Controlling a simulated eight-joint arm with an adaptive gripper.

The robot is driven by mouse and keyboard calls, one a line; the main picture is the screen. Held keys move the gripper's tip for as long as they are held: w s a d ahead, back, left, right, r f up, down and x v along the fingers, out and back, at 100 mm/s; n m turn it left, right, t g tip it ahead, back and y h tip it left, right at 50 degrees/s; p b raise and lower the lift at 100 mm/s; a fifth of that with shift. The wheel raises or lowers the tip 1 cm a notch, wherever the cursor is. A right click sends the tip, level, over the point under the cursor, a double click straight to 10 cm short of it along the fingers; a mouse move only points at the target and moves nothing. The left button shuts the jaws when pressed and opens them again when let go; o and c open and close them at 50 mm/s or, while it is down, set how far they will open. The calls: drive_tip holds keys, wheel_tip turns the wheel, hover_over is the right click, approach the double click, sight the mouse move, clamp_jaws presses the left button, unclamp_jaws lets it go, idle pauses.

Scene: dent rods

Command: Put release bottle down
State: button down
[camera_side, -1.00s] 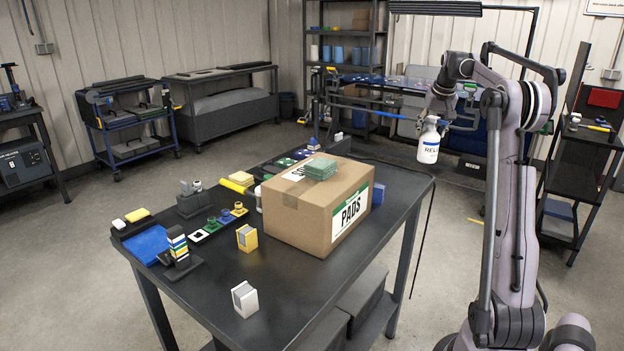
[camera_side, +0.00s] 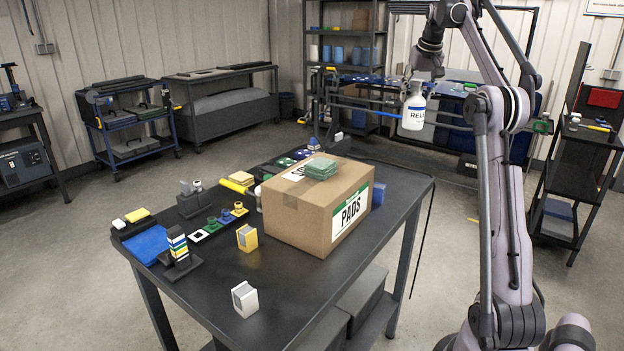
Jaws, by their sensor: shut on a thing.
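The bottle touches no surface.
A dark workbench (camera_side: 208,296) carries the PADS box (camera_side: 295,217) with green pads (camera_side: 321,167) on top. Yellow and white blocks, a blue tray (camera_side: 148,246) and small tools stand on the left. The bench's front left area is mostly bare.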

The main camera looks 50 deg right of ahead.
drive_tip(key=w+a+r+n+t, duration=0.1)
drive_tip(key=w+a+n, duration=0.1)
drive_tip(key=w+a, duration=0.45)
drive_tip(key=w+a+n, duration=0.1)
drive_tip(key=w+a, duration=0.2)
drive_tip(key=a, duration=0.6)
drive_tip(key=a+f+n+y, duration=0.25)
drive_tip(key=a+n, duration=0.45)
drive_tip(key=a, duration=2.9)
wheel_tip(320, 180, down, 21)
drive_tip(key=shift+s+d+t+y, duration=0.3)
drive_tip(key=shift+t+y, duration=0.1)
drive_tip(key=shift+y, duration=0.05)
drive_tip(key=shift+c, duration=2.2)
unclamp_jaws()
drive_tip(key=shift+f, duration=0.1)
